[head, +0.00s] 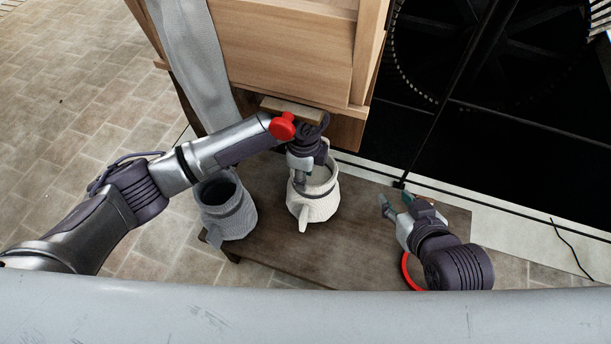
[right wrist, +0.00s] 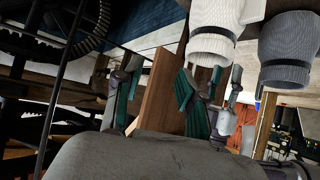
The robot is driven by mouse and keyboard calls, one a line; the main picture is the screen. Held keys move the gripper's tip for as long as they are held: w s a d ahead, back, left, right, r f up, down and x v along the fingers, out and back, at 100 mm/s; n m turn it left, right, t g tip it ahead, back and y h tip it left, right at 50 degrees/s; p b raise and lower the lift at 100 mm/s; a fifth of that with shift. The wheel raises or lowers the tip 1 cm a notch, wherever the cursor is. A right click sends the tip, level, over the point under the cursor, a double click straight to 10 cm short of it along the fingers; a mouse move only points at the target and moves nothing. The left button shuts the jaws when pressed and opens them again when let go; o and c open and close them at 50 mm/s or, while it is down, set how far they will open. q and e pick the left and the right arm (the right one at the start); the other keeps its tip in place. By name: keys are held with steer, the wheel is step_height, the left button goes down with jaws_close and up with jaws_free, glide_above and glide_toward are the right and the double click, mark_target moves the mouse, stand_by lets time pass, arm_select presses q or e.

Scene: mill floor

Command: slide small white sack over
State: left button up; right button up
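The small white sack (head: 318,207) stands open-topped on the low dark wooden table (head: 350,245), with a tied flap hanging at its front. In the right wrist view, which looks upside down, a pale sack (right wrist: 213,40) shows at the top. My left gripper (head: 302,176) reaches down from above at the white sack's mouth. Its fingertips are partly hidden, so whether they close on the rim is unclear. My right gripper (head: 394,206) is over the table to the right of the white sack, apart from it.
A grey sack (head: 228,207) stands at the table's left end; it also shows in the right wrist view (right wrist: 288,48). A wooden chute or bin (head: 285,50) with a grey cloth strip (head: 193,55) rises behind. Dark machinery (head: 500,80) stands back right. Table surface between sack and right gripper is clear.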

arm_select(q)
steer(key=shift+f, duration=0.3)
step_height(320, 180, down, 4)
steer(key=shift+r+b, duration=0.2)
steer(key=shift+b, duration=0.7)
step_height(320, 180, down, 3)
steer(key=shift+r+b, duration=0.1)
steer(key=shift+b, duration=0.45)
steer(key=shift+f, duration=0.3)
arm_select(e)
steer(key=w+a+r+t+y, duration=0.2)
steer(key=w+r+t, duration=0.3)
steer(key=r, duration=0.6)
steer(key=shift+a+t+y, duration=0.3)
steer(key=shift+a+t, duration=0.2)
steer(key=shift+t, duration=0.9)
arm_select(q)
steer(key=shift+c, duration=0.3)
arm_select(e)
steer(key=shift+r, duration=0.1)
arm_select(q)
jaws_close()
